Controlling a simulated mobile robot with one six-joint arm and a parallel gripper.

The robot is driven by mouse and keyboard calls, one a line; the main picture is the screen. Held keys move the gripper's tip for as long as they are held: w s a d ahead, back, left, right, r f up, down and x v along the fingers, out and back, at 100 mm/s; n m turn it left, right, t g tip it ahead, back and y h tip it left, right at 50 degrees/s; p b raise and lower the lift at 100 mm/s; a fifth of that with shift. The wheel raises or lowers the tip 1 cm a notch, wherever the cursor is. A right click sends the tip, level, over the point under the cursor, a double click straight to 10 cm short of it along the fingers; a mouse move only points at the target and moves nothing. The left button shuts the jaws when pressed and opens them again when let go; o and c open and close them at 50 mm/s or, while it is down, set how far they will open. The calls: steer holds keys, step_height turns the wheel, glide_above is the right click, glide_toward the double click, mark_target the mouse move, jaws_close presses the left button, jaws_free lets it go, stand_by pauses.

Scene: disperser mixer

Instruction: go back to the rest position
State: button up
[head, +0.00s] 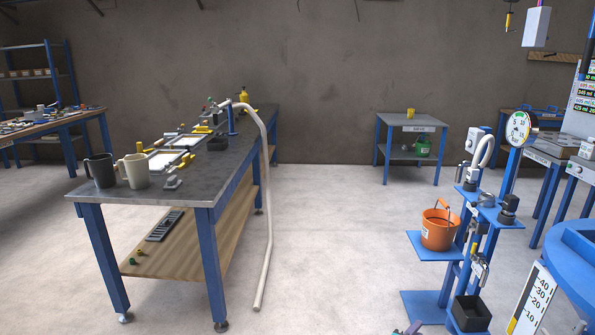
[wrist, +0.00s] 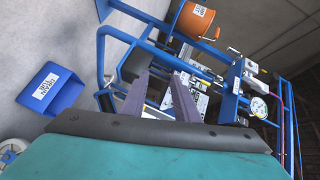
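My gripper (wrist: 161,76) shows in the wrist view, with its two dark fingers apart and a clear gap between them. No object sits between the fingers. Behind them is a blue frame (wrist: 110,62) carrying equipment, seen tilted. I cannot make out my gripper for certain in the head view.
An orange bucket (head: 437,232) stands on a blue stand at the right; it also shows in the wrist view (wrist: 195,20). A blue labelled bin (wrist: 50,92) is at the wrist view's left. A long workbench (head: 200,190) with two mugs stands left. The middle floor (head: 330,240) is clear.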

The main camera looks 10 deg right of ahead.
steer(key=w+a+n+t+y+p, duration=0.1)
steer(key=w+a+n+y+p, duration=0.15)
steer(key=a, duration=0.35)
steer(key=w+a+n+t+y+p, duration=0.1)
steer(key=w+a+n+t+y, duration=0.15)
steer(key=a, duration=0.45)
steer(key=s+a+f+n+g+y+p, duration=0.1)
steer(key=s+a+f+n+y+p, duration=0.2)
steer(key=a, duration=0.5)
steer(key=s+a+f+n+g+y+p, duration=0.1)
steer(key=a+f+n+g+y, duration=0.15)
steer(key=a+n, duration=0.35)
steer(key=s+a+f+n+g+y+p, duration=0.1)
steer(key=s+a+f+n+y+p, duration=0.2)
steer(key=a, duration=0.6)
steer(key=s+a+f+n+g+y+p, duration=0.1)
steer(key=s+a+f+n+g, duration=0.15)
steer(key=s, duration=0.35)
steer(key=s+a+f+n+g+y, duration=0.1)
steer(key=s+a+f+n+g, duration=0.15)
steer(key=s, duration=0.35)
steer(key=s+d+r+n+g+h, duration=0.1)
steer(key=s+g, duration=0.3)
steer(key=s, duration=0.5)
steer(key=s+d+r+n+g, duration=0.1)
steer(key=s+d+n+g, duration=0.1)
steer(key=s, duration=0.6)
steer(key=shift+s+r+n+g+h, duration=0.35)
steer(key=shift+n+g, duration=0.25)
steer(key=shift+g, duration=0.6)
